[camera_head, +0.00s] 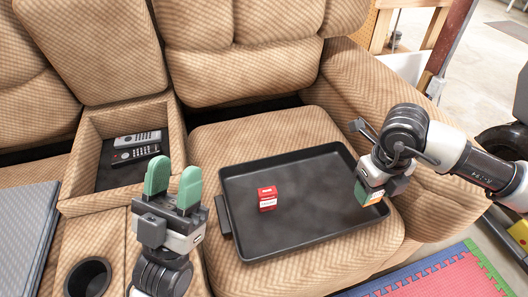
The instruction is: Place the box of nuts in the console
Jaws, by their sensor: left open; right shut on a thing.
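The console (88,150) is an open, fabric-lined compartment in the sofa at the left, with remotes inside. My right gripper (379,184) is above the right edge of the black tray (290,243). It is shut on a small orange-and-white box (369,196), mostly hidden by the fingers; its label cannot be read. A small red box (268,203) with a white label stands on the tray; I cannot tell from the print which box holds nuts. My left gripper (173,182) is open and empty, its green fingers pointing up in the picture, just right of the console's front.
A silver remote (137,138) and a black remote (135,155) lie at the back of the console; its front floor is free. A cup holder (88,277) is in front of it. A grey flat object (25,240) lies at the left. The tray rests on the seat.

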